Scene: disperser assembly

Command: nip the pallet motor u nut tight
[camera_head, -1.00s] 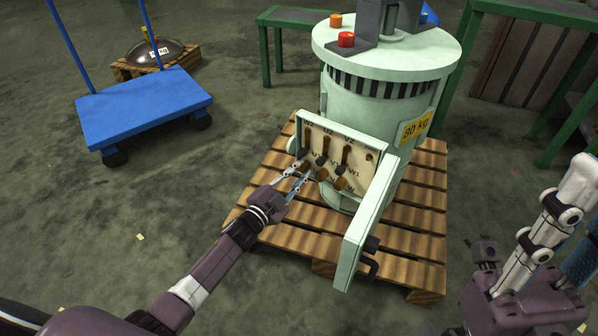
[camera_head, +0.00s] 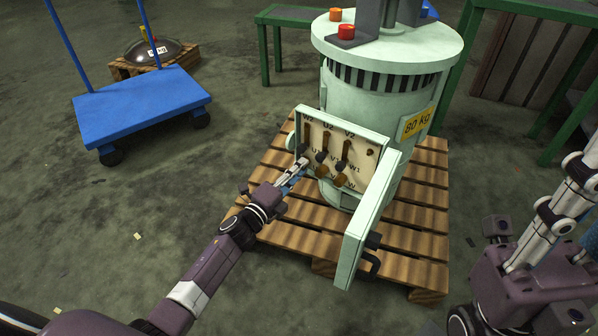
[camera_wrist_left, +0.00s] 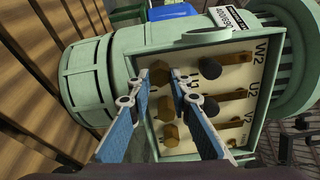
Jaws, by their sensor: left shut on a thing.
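The pallet motor (camera_head: 385,105) is a pale green upright cylinder with an open terminal box (camera_head: 350,135) facing me. Inside, brass and dark nuts sit in columns under the labels W2, U2 and V2. My left gripper (camera_head: 303,166) reaches in from the lower left to the lower end of the leftmost column. It is shut on the brass U nut (camera_wrist_left: 160,75), which shows between the fingertips in the left wrist view. The fingers hide this nut in the head view. My right gripper (camera_head: 575,200) is at the right edge, away from the motor, its fingertips cut off.
The motor stands on a wooden pallet (camera_head: 415,235). The terminal box's lid (camera_head: 365,225) hangs open toward me on the right. A blue trolley (camera_head: 140,105) is at the left, and green tables (camera_head: 285,17) stand behind.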

